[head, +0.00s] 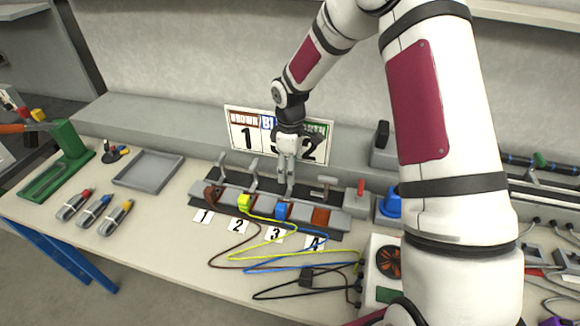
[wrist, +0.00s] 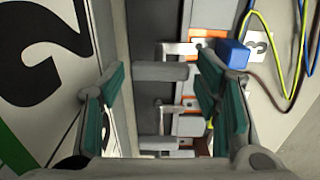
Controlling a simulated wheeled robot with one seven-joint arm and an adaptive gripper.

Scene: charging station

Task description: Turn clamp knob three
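The grey clamp block (head: 345,226) has several slots, with number cards 1 to 4 in front. A blue plug (head: 282,211) sits in the slot behind card 3 (head: 274,235); it also shows in the wrist view (wrist: 232,54). My gripper (head: 287,188) points down at clamp knob three and mostly hides it in the head view. In the wrist view, a grey bar-shaped knob (wrist: 160,72), apparently knob three, lies between the green-padded fingers of my gripper (wrist: 160,88). The fingers are wide apart; whether either touches the knob is unclear.
Neighbouring knobs two (head: 252,172) and four (head: 327,182) stand close on either side. A number sign board (head: 240,135) stands behind. Yellow (head: 244,203) and brown (head: 211,194) plugs fill other slots, and loose cables (head: 270,262) lie in front. A grey tray (head: 148,170) is at left.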

